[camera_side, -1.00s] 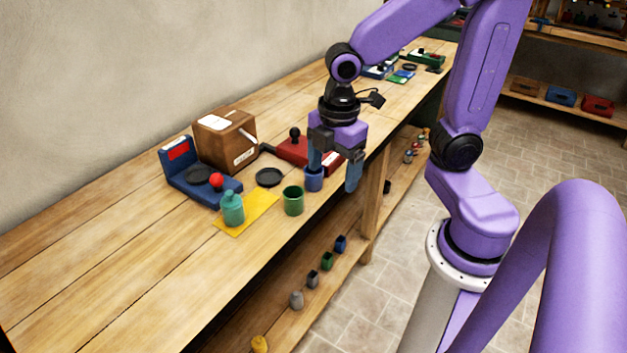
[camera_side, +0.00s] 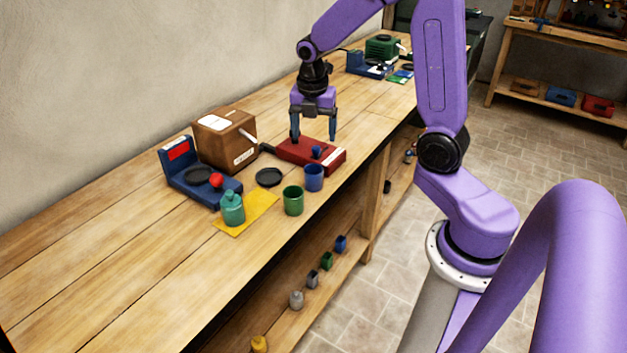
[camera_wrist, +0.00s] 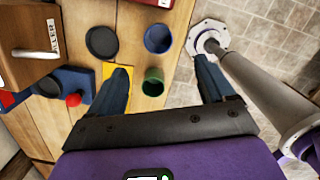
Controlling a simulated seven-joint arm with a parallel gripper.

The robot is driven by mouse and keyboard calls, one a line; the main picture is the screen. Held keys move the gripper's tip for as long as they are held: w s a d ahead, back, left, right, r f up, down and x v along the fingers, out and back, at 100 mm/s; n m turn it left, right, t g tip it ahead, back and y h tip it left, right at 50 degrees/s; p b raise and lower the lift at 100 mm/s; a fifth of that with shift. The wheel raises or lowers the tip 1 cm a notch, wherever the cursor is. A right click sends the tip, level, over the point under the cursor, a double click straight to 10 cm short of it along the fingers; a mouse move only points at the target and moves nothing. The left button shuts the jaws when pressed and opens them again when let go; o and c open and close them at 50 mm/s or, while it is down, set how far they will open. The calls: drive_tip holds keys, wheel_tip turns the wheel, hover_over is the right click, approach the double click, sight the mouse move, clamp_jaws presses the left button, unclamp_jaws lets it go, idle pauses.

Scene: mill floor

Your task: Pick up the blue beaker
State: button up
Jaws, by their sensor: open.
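The blue beaker (camera_side: 314,177) stands upright on the wooden bench near its front edge, to the right of the green beaker (camera_side: 293,200). My gripper (camera_side: 314,138) is open and empty. In the side view its fingers point down in front of the red device, above and behind the blue beaker, apart from it. In the wrist view the blue beaker (camera_wrist: 158,38) shows its open top beyond the fingertips. The green beaker (camera_wrist: 153,82) shows between the fingers of my gripper (camera_wrist: 162,66).
A red device (camera_side: 312,156) and a black disc (camera_side: 269,177) sit beside the blue beaker. A teal bottle (camera_side: 232,208) stands by a yellow sheet (camera_side: 250,212). A blue scale (camera_side: 190,181) and a brown box (camera_side: 226,140) are behind. The bench's left front is clear.

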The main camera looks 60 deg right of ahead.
sight(314, 176)
drive_tip(key=f, duration=0.7)
drive_tip(key=d+f, duration=0.1)
drive_tip(key=f, duration=0.2)
drive_tip(key=shift+w+f, duration=0.15)
drive_tip(key=shift+w, duration=0.05)
drive_tip(key=shift+w+d+f, duration=0.1)
drive_tip(key=shift+w+f, duration=0.05)
drive_tip(key=shift+f, duration=1.2)
drive_tip(key=shift+w+d+f, duration=0.1)
drive_tip(key=shift+w+f, duration=0.05)
drive_tip(key=shift+f, duration=1.2)
drive_tip(key=c, duration=1.1)
drive_tip(key=shift+r, duration=0.15)
